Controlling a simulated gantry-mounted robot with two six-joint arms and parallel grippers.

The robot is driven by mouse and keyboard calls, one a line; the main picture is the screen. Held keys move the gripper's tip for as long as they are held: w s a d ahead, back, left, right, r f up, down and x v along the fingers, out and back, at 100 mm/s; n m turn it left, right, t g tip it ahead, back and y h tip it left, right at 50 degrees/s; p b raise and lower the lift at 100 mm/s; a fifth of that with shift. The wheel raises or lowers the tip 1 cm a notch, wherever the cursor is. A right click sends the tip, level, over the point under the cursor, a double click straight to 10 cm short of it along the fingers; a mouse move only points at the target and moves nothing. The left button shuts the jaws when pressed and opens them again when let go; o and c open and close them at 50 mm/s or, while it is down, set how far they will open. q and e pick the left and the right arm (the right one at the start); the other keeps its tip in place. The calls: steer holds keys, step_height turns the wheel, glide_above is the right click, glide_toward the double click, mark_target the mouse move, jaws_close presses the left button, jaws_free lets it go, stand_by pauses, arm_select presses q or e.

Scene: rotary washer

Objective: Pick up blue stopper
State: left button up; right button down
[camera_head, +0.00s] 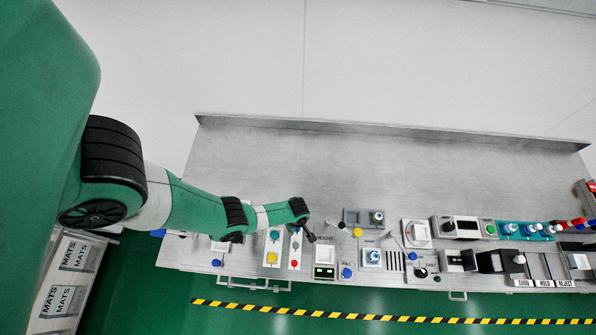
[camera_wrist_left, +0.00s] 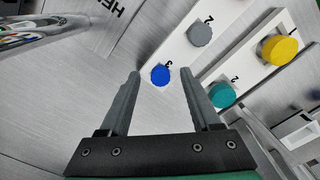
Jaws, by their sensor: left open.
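The blue stopper (camera_wrist_left: 160,75) is a small round blue disc at the end of a white strip (camera_wrist_left: 180,55) marked 2 and 3 in the left wrist view. A grey disc (camera_wrist_left: 200,33) sits further along the same strip. My left gripper (camera_wrist_left: 160,73) is open and empty. Its two fingertips appear on either side of the blue stopper in that view; I cannot tell the height gap. In the head view my left gripper (camera_head: 312,238) is over the front part of the bench, beside the narrow white strip (camera_head: 295,249). My right gripper is not in view.
A second white strip with a yellow disc (camera_wrist_left: 280,50) and a teal disc (camera_wrist_left: 222,95) lies to the right in the wrist view. Several switches and boxes line the bench's front, including a white box (camera_head: 324,262). The metal bench's back (camera_head: 370,160) is clear.

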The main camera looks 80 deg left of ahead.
arm_select(q)
steer(key=shift+c, duration=0.3)
jaws_close()
steer(key=shift+r, duration=0.1)
